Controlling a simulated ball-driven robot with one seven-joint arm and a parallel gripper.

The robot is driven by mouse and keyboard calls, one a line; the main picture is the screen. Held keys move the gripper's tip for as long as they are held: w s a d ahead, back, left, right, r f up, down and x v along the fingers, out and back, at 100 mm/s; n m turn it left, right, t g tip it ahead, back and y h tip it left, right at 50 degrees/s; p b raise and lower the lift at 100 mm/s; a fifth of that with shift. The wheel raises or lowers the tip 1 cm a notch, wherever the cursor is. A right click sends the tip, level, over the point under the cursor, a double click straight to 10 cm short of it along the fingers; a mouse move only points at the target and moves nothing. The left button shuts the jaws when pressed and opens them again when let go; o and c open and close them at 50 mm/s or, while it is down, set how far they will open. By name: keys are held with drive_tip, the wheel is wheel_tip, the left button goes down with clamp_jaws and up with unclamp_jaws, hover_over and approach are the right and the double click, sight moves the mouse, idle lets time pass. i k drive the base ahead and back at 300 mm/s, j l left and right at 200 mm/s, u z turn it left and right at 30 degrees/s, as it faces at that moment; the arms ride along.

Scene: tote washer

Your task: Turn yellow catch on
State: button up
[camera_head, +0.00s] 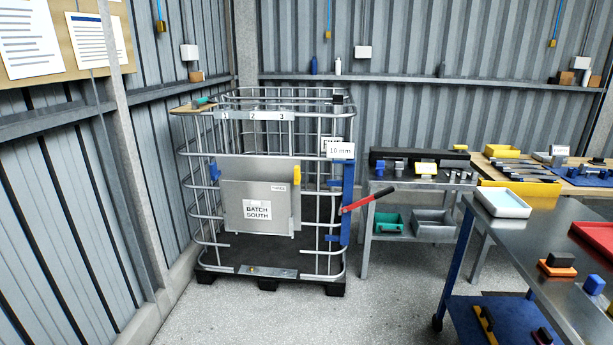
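A small upright yellow catch (297,175) sits at the upper right edge of a grey panel (232,190) on the front of a wire cage (207,232). The panel carries a white label reading "BATCH SOUTH" (257,210). A red lever (368,199) sticks out to the right from a blue upright post (347,200) at the cage's right side. Nothing blocks the view of the catch. My gripper is not in view.
The cage stands on a dark pallet (268,284). To its right are a grey bench (366,215) with bins below and a metal cart (545,232) with trays and blocks. The floor (290,318) in front of the cage is clear. A corrugated wall (60,200) runs along the left.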

sight(297, 176)
drive_tip(key=i+u, duration=0.15)
drive_tip(key=i, duration=0.45)
drive_tip(key=i+u, duration=0.2)
drive_tip(key=i, duration=0.35)
drive_tip(key=i+l+u, duration=0.15)
drive_tip(key=i, duration=0.45)
